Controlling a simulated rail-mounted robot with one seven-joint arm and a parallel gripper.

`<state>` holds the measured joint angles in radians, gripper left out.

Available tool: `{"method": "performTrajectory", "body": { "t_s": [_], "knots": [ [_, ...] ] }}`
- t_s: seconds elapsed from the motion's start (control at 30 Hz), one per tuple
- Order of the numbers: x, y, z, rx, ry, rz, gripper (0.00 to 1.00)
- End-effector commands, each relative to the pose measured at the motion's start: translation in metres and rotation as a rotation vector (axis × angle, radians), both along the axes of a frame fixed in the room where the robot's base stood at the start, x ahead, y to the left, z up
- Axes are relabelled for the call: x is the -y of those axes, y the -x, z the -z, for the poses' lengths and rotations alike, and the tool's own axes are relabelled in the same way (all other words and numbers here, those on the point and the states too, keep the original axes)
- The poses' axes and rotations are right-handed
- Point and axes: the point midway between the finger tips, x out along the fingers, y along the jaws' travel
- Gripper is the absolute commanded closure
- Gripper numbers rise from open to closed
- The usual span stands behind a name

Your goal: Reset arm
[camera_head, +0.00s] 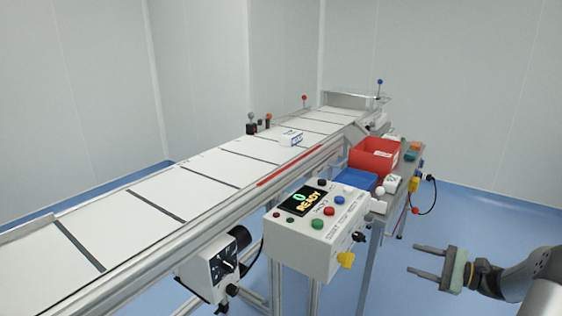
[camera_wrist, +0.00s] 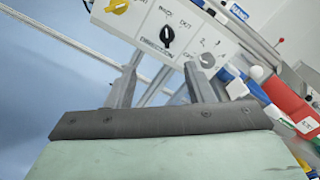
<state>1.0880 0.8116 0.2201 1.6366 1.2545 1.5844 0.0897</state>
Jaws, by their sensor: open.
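My gripper (camera_head: 428,261) is at the lower right in the head view, held in free air over the blue floor. Its two fingers are apart with nothing between them, and they point left toward the control box (camera_head: 318,230). In the wrist view my gripper (camera_wrist: 165,75) shows two separated fingers, with the face of the control box (camera_wrist: 165,30) beyond them. The box carries a display reading "0 READY" and several coloured buttons and knobs. My gripper touches nothing that I can see.
A red bin (camera_head: 374,156) and a blue bin (camera_head: 355,179) stand on a side shelf. The floor (camera_head: 420,210) around my gripper is clear.

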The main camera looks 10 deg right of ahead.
Motion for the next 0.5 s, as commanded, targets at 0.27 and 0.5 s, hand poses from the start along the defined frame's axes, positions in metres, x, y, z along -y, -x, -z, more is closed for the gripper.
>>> {"method": "performTrajectory", "body": {
  "t_s": [0.27,0.5],
  "knots": [
    [-0.167,0.023,-0.084,-0.153,0.405,-0.405,0.52],
    [-0.282,0.128,-0.157,-0.133,0.984,-0.849,0.52]
  ]
}}
